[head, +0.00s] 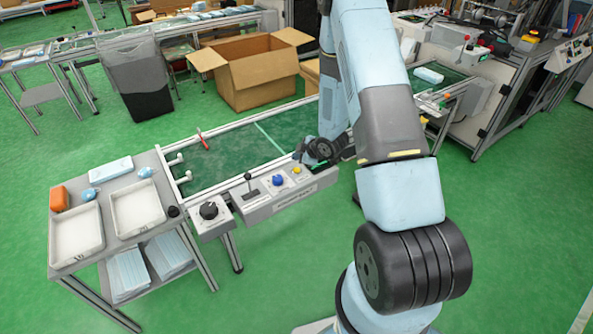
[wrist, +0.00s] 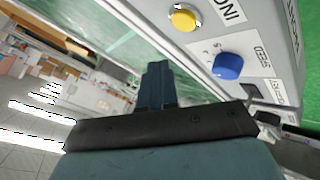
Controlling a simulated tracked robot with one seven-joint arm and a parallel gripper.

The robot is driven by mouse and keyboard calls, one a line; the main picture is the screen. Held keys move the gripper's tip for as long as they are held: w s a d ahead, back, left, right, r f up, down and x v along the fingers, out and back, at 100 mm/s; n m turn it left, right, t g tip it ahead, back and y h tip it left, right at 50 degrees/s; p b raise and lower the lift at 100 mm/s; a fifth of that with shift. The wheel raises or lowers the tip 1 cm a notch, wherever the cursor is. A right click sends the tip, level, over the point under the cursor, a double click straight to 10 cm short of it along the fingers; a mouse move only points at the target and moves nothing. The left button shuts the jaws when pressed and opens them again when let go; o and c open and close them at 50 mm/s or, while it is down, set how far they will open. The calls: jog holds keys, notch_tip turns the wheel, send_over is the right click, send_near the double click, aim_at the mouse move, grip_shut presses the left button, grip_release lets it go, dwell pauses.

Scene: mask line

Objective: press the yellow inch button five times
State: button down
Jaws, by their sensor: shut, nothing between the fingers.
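In the head view my gripper (head: 299,151) is small and partly hidden by my wrist, just behind the panel's right end. I cannot tell its exact height above the panel.
A side table with white trays (head: 137,208) is at the left. An open cardboard box (head: 252,75) stands behind the conveyor.

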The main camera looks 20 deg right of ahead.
aim_at(298, 171)
jog(key=shift+f, duration=1.75)
jog(key=shift+f, duration=0.15)
dwell(0.7)
jog(key=shift+f, duration=0.2)
jog(key=shift+f, duration=0.4)
dwell(0.8)
jog(key=shift+r, duration=3.35)
dwell(0.6)
